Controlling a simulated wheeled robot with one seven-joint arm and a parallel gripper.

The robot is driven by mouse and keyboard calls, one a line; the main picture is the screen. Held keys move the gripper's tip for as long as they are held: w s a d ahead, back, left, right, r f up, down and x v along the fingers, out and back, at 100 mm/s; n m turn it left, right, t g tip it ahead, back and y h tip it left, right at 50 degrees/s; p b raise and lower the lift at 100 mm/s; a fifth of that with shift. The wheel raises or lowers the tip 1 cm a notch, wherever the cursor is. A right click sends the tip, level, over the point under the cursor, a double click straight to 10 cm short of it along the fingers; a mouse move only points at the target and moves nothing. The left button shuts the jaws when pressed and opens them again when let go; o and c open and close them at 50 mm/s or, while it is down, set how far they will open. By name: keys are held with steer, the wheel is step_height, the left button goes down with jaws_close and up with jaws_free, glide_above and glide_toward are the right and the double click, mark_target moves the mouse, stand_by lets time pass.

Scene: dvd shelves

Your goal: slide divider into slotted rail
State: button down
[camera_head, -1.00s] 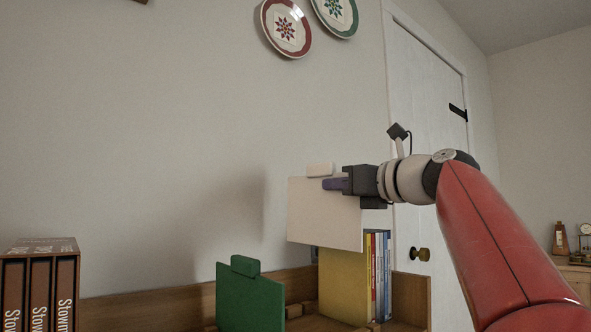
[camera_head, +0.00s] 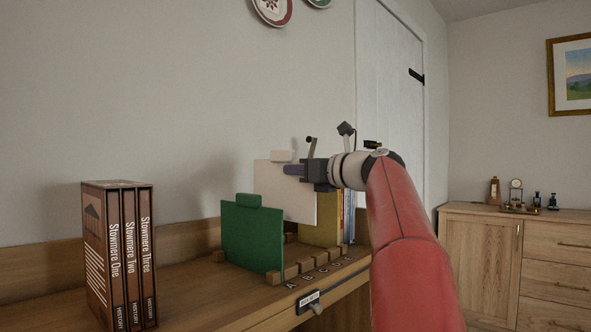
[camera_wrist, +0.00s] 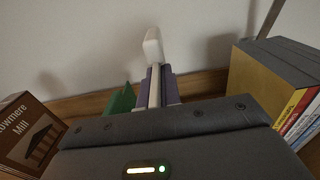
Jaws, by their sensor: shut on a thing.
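My gripper (camera_head: 296,170) is shut on a white divider (camera_head: 270,188), a flat upright panel with a tab on top. In the wrist view the divider (camera_wrist: 154,75) shows edge-on between the purple fingers (camera_wrist: 160,88). The slotted rail (camera_head: 307,264) lies on the shelf top, with wooden blocks and letter marks along its front. A green divider (camera_head: 250,235) stands upright at the rail's left end, in front of the white one. The white divider's lower edge is hidden behind the green divider, so I cannot tell whether it touches the rail.
A yellow-sided row of books (camera_head: 322,225) stands at the rail's right; it also shows in the wrist view (camera_wrist: 262,85). Brown boxed volumes (camera_head: 120,250) stand at the left. A wall is close behind. The shelf between volumes and rail is clear.

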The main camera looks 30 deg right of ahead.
mark_target(297, 211)
steer(key=shift+f+b, duration=2.1)
steer(key=shift+f, duration=0.7)
steer(key=shift+r+p, duration=0.1)
steer(key=shift+p, duration=0.7)
steer(key=shift+f+b, duration=1.25)
steer(key=shift+f, duration=0.65)
steer(key=c, duration=1.5)
jaws_free()
steer(key=shift+s, duration=0.1)
steer(key=v, duration=0.7)
steer(key=shift+s+d+r, duration=0.1)
steer(key=shift+s, duration=0.2)
